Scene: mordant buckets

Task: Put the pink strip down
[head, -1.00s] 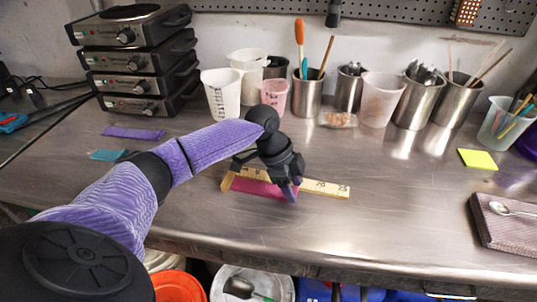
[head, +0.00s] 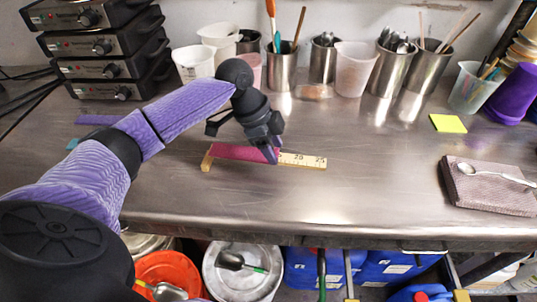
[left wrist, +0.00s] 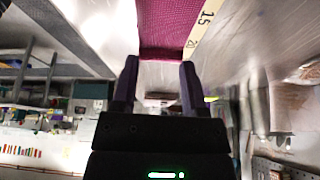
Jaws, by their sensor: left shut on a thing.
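The pink strip (head: 240,152) is a flat magenta piece that covers much of the left part of the wooden ruler (head: 305,161) in the head view. Whether it touches the ruler or is held just above it, I cannot tell. My left gripper (head: 271,155) is shut on the strip's right end. In the left wrist view the strip (left wrist: 165,24) runs away from between the fingertips (left wrist: 158,72), beside the numbered ruler (left wrist: 205,22). My right gripper is not in view.
Cups and steel canisters (head: 281,70) line the back. A yellow note (head: 448,123) and a folded brown cloth (head: 490,188) with a spoon lie right. Bare steel bench (head: 380,180) lies between ruler and cloth.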

